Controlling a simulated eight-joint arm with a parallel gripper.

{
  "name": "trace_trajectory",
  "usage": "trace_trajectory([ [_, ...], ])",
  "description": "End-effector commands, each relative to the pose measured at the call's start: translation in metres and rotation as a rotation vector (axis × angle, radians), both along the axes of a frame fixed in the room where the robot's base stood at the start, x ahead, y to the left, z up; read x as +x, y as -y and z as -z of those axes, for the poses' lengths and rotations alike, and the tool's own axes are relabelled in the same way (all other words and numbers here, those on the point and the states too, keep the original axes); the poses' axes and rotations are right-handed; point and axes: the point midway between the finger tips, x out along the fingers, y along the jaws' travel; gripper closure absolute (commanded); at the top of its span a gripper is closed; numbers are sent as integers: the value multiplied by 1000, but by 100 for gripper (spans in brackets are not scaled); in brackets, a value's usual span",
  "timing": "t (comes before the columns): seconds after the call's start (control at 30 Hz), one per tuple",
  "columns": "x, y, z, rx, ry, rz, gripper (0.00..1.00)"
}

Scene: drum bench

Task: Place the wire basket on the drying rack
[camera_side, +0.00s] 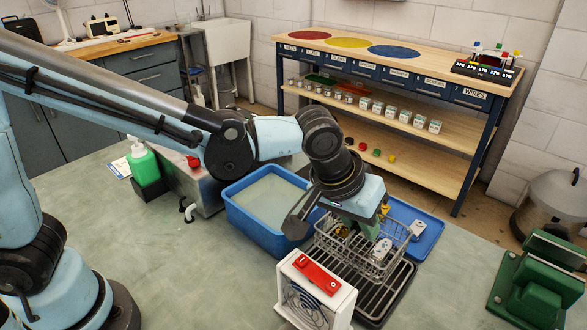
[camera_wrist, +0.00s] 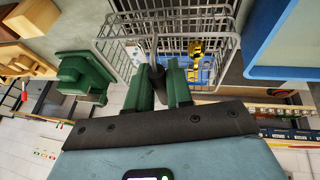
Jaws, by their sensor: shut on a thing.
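The wire basket (camera_side: 333,243) is a grey mesh basket holding a white part and small yellow parts. It is over the dark slatted drying rack (camera_side: 402,284) in the side view; I cannot tell whether it touches the rack. My gripper (camera_side: 372,218) is at the basket, its tips partly hidden in the side view. In the wrist view, the green fingers of my gripper (camera_wrist: 160,88) are shut on the basket's dark upright handle. The basket (camera_wrist: 112,50) shows beyond them with yellow parts inside.
A blue tub of liquid (camera_side: 240,222) stands left of the basket, and a blue tray (camera_side: 428,240) lies behind it. A white box with a red top and a coil (camera_side: 315,290) stands close in front. A green device (camera_side: 540,285) is at right, with clear bench between.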

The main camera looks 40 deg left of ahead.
Motion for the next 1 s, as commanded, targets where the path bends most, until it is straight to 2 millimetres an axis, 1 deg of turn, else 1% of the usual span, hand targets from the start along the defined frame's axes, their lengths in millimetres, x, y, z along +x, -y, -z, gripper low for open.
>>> trace_trajectory([
  [0.17, 1, 0, 11, 0, 0, 0, 100],
  [0.4, 1, 0, 41, 0, 0, 0, 100],
  [0.5, 0, 0, 48, 0, 0, 0, 100],
  [0.93, 0, 0, 53, 0, 0, 0, 100],
  [0.97, 0, 0, 52, 0, 0, 0, 75],
  [1.0, 0, 0, 52, 0, 0, 0, 69],
])
